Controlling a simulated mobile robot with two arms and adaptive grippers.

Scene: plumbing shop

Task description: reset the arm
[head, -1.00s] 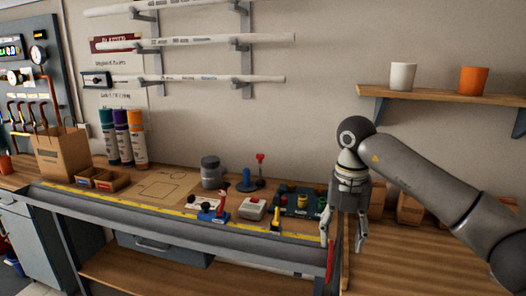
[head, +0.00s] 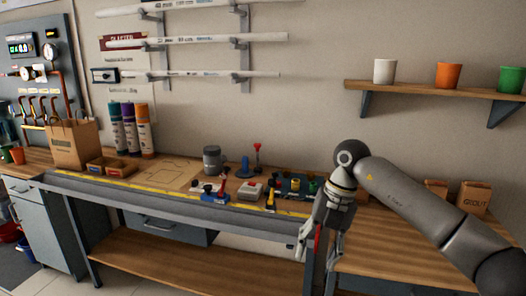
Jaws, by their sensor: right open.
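My right gripper (head: 318,254) hangs in the head view, right of centre, fingers pointing down. It is open, with nothing between its fingers. It shows in front of the right end of the workbench (head: 150,196). My right arm comes in from the lower right. My left gripper is not in view.
On the bench stand a paper bag (head: 73,144), several tubes (head: 130,128), a grey jar (head: 212,160) and small tools. A wall shelf (head: 440,92) holds a white cup (head: 385,71), an orange cup (head: 447,75) and a green cup (head: 510,79). Grout boxes (head: 473,198) stand at right.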

